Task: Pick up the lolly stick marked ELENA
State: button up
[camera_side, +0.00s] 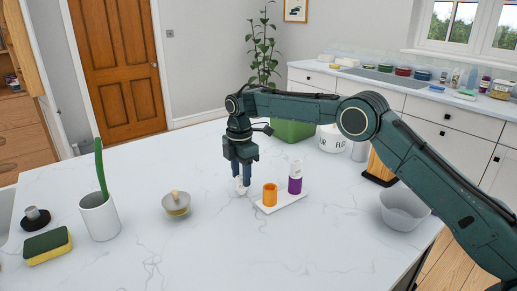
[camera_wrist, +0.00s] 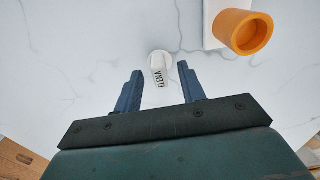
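A small white piece marked ELENA (camera_wrist: 160,68) stands on the marble worktop, its lettering facing the wrist camera. In the side view the white piece (camera_side: 241,187) shows low at my fingertips, left of a white tray. My gripper (camera_side: 242,180) points down over it. In the wrist view my gripper (camera_wrist: 155,78) is open, with the two blue fingers apart and the white piece showing between and just beyond their tips. I cannot tell whether a finger touches it.
A green bin (camera_side: 293,131), a flour jar (camera_side: 331,139) and a clear bowl (camera_side: 404,208) lie behind and right. The front worktop is clear.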

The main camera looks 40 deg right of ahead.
jog(key=shift+f, duration=0.55)
grip_shut()
